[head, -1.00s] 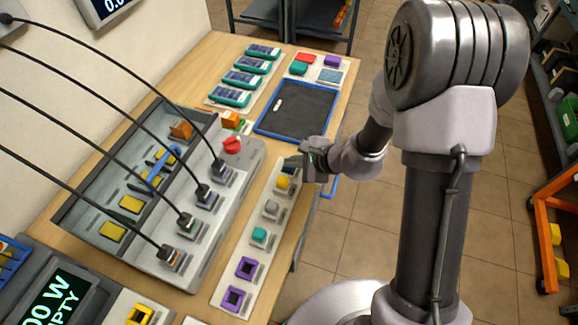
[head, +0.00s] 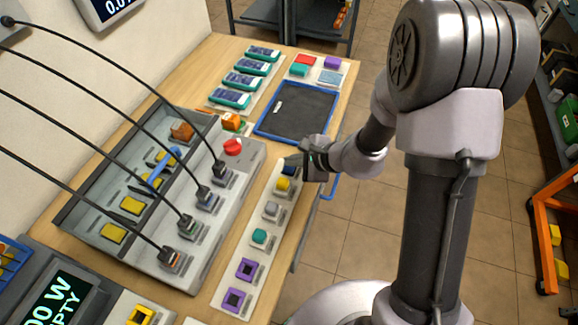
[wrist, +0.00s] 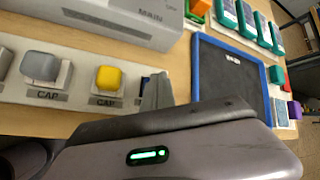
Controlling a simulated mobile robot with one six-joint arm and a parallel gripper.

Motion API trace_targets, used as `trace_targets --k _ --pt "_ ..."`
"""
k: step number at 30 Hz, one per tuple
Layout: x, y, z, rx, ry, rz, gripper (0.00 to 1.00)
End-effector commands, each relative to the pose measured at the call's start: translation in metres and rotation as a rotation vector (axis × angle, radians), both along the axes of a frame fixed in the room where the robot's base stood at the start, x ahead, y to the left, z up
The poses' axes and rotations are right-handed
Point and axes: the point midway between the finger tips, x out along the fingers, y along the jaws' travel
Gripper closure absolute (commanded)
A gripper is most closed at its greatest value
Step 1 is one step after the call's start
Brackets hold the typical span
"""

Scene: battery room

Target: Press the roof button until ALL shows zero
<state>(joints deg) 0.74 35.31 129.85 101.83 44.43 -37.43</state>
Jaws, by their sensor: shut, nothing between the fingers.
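A pale strip (head: 223,295) runs along the table's front edge. It carries a blue piece (head: 290,170), a yellow cap (head: 283,184), a grey cap (head: 272,209), a teal cap (head: 260,236) and two purple square pieces. In the wrist view the yellow cap (wrist: 108,77) and grey cap (wrist: 41,66) sit above labels reading CAP. No label reading roof or ALL is legible. My gripper (head: 293,160) is shut and empty at the strip's far end. In the wrist view its fingertip (wrist: 157,91) partly hides the blue piece (wrist: 145,84); contact cannot be told.
A grey console (head: 185,265) with a red knob (head: 233,147) and black cables stands left of the strip. A blue-rimmed tray (head: 262,127) lies beyond my gripper. Another display (head: 108,8) is cut off at the top.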

Motion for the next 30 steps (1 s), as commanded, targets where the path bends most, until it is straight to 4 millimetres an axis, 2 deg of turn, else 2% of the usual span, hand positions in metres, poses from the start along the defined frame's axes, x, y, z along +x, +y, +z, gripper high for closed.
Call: trace_targets --k 8,23,30 --pt "0.000 0.000 0.002 0.000 0.000 0.000 1.00" --pt "0.000 0.000 0.049 -0.001 0.000 0.001 1.00" --pt "0.000 0.000 0.049 -0.001 0.000 0.001 1.00"
